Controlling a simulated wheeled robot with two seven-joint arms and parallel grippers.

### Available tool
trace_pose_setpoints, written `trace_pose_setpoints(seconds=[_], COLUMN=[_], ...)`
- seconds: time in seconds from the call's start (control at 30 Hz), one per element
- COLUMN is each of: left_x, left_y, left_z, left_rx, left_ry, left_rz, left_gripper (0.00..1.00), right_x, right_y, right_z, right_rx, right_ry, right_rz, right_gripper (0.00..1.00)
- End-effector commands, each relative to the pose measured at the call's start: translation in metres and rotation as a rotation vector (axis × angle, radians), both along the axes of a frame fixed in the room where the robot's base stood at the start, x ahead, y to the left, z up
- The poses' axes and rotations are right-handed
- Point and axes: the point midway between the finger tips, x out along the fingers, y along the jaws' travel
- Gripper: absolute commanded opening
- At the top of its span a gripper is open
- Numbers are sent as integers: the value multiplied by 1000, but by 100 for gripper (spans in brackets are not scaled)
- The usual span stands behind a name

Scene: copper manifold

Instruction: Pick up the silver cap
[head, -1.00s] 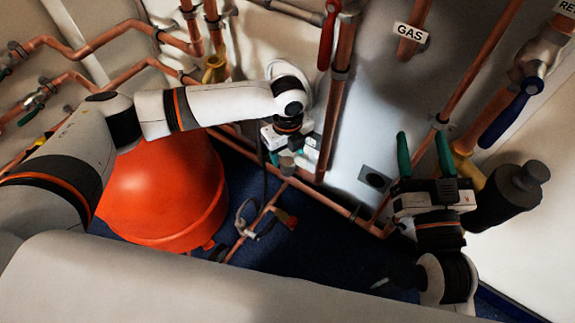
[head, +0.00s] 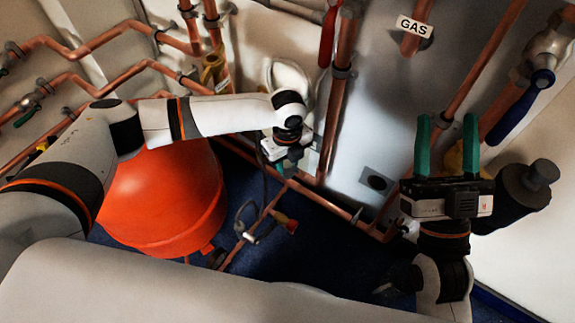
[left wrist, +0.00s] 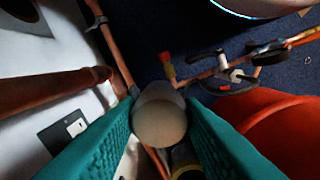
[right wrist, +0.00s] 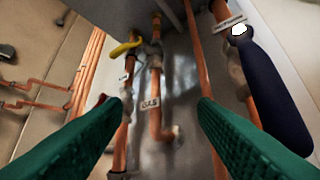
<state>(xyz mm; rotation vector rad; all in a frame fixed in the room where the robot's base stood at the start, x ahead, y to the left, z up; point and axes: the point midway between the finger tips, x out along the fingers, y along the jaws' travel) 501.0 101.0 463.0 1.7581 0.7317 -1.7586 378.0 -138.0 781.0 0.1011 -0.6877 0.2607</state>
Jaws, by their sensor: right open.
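The silver cap (left wrist: 160,115) is a short, pale grey cylinder in the left wrist view. It sits between the green fingers of my left gripper (left wrist: 159,101), which touch it on both sides near their tips. In the head view my left gripper (head: 277,156) is by the copper pipes at the wall, right of the red tank. There the cap is hidden or too small to make out. My right gripper (head: 447,130) is open and empty, fingers pointing up, in front of the white panel; it also shows in the right wrist view (right wrist: 160,102).
The red tank (head: 165,200) stands on the dark blue floor left of my left gripper. A pipe with a small valve (head: 250,228) runs low across the floor. Vertical copper pipes, a GAS label (head: 414,27) and a blue-handled valve (head: 520,108) crowd the wall; a dark cylinder (head: 520,190) is beside my right gripper.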

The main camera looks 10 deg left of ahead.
Motion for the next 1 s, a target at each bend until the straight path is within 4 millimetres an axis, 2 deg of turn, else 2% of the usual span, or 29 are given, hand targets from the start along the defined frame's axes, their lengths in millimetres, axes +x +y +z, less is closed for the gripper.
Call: trace_pose_setpoints(seconds=[0.47, 0.67, 0.87, 1.0], left_x=[0, 0, 1, -19], left_y=[0, 0, 0, 8], left_z=[5, 18, 37, 38], left_rx=[-1, -1, -1, 0], left_ry=[-1, -1, -1, 3], left_rz=[0, 0, 1, -1], left_gripper=[11, 11, 11, 11], right_x=[5, 17, 29, 32], right_y=[1, 1, -1, -5], right_z=[-4, -23, -52, -78], right_rx=[-13, -56, -115, -158], right_ry=[47, 196, 406, 574], right_rz=[-2, -11, -24, -33], right_gripper=[53, 53, 53, 53])
